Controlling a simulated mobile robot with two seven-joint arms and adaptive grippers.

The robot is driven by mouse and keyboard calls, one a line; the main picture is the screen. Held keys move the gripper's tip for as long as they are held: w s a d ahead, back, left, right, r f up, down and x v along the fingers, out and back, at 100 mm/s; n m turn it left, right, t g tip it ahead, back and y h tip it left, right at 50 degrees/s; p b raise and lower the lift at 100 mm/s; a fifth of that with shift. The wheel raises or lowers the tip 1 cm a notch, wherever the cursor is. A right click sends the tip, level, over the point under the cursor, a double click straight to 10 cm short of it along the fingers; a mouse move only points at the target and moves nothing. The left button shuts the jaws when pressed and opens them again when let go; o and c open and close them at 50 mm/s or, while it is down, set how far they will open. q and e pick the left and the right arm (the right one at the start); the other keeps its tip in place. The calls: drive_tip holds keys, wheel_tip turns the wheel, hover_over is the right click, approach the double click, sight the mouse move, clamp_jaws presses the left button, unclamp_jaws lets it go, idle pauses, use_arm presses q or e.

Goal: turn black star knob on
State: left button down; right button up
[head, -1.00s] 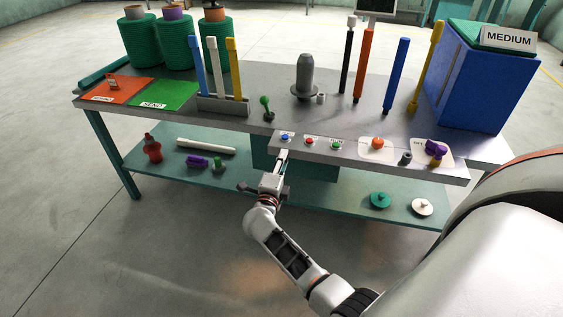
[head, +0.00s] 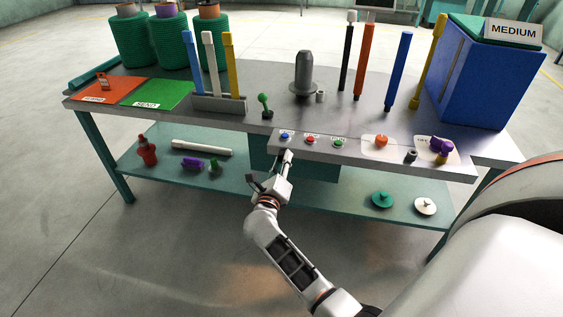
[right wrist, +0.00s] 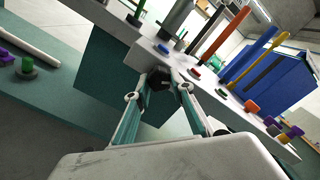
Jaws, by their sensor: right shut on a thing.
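The black star knob (right wrist: 155,82) is on the front face of the bench, below the row of buttons. In the right wrist view it sits between the two fingers of my right gripper (right wrist: 158,90), which is shut on it. In the head view my right gripper (head: 286,156) reaches the bench front just below the blue button (head: 285,136), and it hides the knob there. The knob's exact angle and any markings around it cannot be made out. My left gripper is in neither view.
A red button (head: 311,140) and a green button (head: 338,143) are close on the right. An orange knob (head: 381,140) and purple knob (head: 441,146) are farther right. Upright tubes and a blue box (head: 478,75) stand on the bench. A lower shelf (head: 330,196) lies below.

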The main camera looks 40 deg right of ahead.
drive_tip(key=shift+f, duration=0.1)
idle(0.3)
drive_tip(key=o, duration=1.1)
drive_tip(key=v, duration=0.7)
drive_tip(key=shift+s+a, duration=0.15)
drive_tip(key=shift+s, duration=0.05)
drive_tip(key=shift+r, duration=0.2)
